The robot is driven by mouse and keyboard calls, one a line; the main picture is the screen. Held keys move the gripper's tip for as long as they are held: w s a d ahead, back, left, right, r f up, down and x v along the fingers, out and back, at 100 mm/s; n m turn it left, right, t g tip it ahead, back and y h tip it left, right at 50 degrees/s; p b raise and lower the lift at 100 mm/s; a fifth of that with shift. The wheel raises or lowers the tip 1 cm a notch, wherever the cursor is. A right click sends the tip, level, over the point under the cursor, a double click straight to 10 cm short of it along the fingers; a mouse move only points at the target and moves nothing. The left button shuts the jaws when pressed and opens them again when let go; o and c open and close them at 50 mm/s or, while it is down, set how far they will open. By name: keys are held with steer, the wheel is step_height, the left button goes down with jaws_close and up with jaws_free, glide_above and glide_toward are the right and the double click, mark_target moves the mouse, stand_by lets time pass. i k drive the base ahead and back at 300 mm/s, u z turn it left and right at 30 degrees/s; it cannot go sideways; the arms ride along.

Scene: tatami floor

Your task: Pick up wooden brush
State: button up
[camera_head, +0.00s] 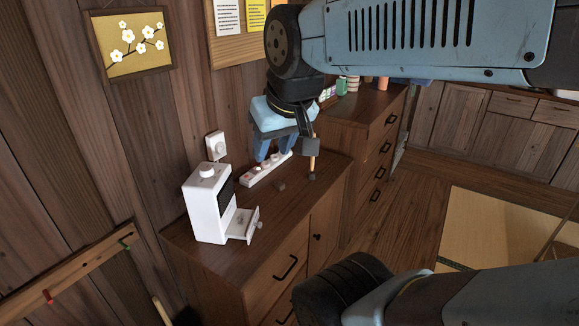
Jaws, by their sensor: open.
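A thin upright wooden handle with a dark lower end, which looks like the wooden brush (312,156), shows just right of my gripper over the cabinet top. My gripper (272,156) is open, with blue fingers pointing down over the back of the cabinet top, close to a white power strip. The brush handle is to the right of the fingers, not visibly between them.
The wooden cabinet (268,226) holds a white machine with an open small drawer (243,224), the power strip (262,172) and a small brown piece (281,186). A taller dresser (358,135) stands behind. A wall rail with pegs (75,274) is at left. Tatami (490,215) lies right.

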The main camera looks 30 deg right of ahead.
mark_target(311, 176)
steer(key=z, duration=0.95)
steer(key=i, duration=0.1)
steer(key=u, duration=2.9)
steer(key=k, duration=1.2)
steer(key=z, duration=1.7)
steer(key=i, duration=1)
steer(key=z, duration=0.05)
